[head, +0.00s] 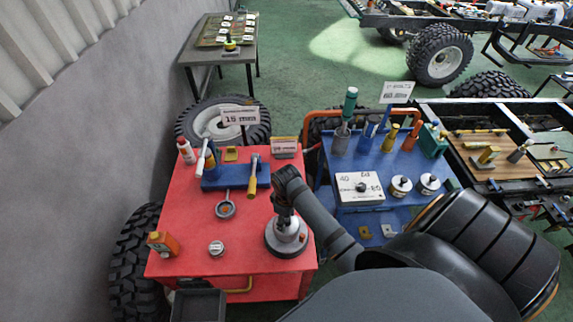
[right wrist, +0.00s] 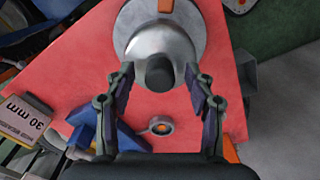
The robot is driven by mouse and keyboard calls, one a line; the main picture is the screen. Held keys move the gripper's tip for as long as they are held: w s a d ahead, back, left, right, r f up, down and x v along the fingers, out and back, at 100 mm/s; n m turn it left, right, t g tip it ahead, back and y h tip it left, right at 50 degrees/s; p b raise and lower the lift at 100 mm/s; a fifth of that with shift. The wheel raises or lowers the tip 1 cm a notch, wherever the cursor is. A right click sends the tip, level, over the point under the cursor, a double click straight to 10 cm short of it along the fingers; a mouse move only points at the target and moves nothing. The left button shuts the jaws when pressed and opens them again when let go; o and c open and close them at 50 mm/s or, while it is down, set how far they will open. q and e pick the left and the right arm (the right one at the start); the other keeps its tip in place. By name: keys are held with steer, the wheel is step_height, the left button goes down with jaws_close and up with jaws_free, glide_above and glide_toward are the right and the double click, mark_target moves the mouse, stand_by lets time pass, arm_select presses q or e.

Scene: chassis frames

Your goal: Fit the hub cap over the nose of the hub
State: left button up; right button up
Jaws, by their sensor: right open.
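The grey hub (head: 274,250) stands on the red table top, with a wide round base that also shows in the right wrist view (right wrist: 126,24). A silver dome with a dark knob, which looks like the hub cap (right wrist: 160,45), sits over its middle. In the head view the hub cap (head: 287,230) is partly hidden by my gripper. I cannot tell whether it is fully seated. My right gripper (right wrist: 160,72) is open, with its fingers on either side of the dark knob and apart from it. It points down over the hub in the head view (head: 284,212).
A blue cart (head: 325,203) with several parts stands to the right.

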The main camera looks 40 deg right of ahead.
steer(key=shift+r, duration=0.1)
step_height(320, 180, up, 7)
steer(key=shift+r, duration=0.15)
stand_by(0.8)
